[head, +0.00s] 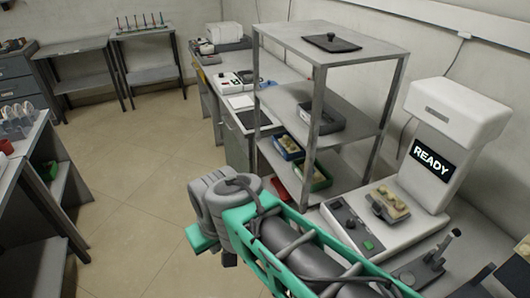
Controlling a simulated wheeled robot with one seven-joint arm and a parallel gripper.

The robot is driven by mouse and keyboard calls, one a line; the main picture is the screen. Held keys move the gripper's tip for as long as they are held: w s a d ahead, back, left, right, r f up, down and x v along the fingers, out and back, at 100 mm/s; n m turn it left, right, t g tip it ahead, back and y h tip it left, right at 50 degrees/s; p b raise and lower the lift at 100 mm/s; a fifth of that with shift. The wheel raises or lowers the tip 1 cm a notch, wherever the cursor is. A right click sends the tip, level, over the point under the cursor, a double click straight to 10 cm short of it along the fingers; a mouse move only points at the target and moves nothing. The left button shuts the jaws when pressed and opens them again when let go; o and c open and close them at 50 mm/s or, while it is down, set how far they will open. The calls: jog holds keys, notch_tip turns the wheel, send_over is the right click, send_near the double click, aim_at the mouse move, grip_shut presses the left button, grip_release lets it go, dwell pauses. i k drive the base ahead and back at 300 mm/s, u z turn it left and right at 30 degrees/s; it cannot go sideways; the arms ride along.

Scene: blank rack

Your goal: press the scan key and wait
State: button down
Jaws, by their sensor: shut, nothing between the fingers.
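A white scanner (455,125) stands on the bench at the right, and its screen (431,160) reads READY. A green key (368,245) is on the dark control panel (346,228) at the front left of its base; no label on it is legible. A small tray with pale pieces (396,207) sits on the base under the scanner's head. My gripper (229,259) is shut and empty at the end of my arm, left of the panel and apart from it. It is partly hidden by my wrist.
A grey shelf rack (350,46) with blue and green bins stands left of the scanner. A small lever device (430,260) is in front of the scanner. Benches line the left side and back. The tiled floor (140,180) between them is clear.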

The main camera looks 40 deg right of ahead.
aim_at(368, 244)
jog(key=z, duration=1.5)
jog(key=k, duration=0.9)
jog(key=z, duration=0.4)
jog(key=i, duration=0.5)
